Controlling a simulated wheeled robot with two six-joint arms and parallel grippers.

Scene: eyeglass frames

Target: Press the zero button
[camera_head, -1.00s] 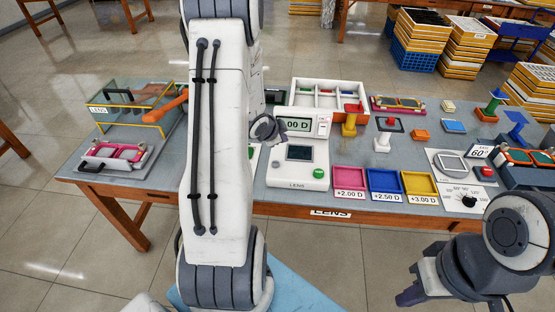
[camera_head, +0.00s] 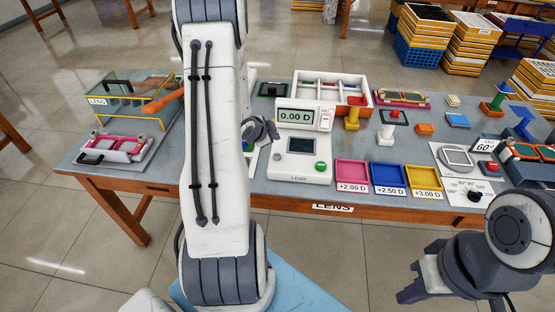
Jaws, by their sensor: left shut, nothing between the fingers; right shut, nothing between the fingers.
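The white lens meter (camera_head: 302,166) stands mid-table, its display (camera_head: 295,117) reading "0.00 D". A green button (camera_head: 320,166) is on its front right, and a small white panel with a red mark (camera_head: 326,119) is beside the display. I cannot read which button is labelled zero. My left gripper (camera_head: 262,133) is shut and empty, just left of the meter and below the display's left edge; the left arm hides what lies behind it. My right gripper (camera_head: 411,293) is shut and empty, off the table's front edge at the lower right.
Pink, blue and yellow trays (camera_head: 421,178) line the table front right of the meter. A white divided box (camera_head: 333,86) stands behind it. A yellow-framed rack (camera_head: 130,97) and a pink frame fixture (camera_head: 118,146) are at left.

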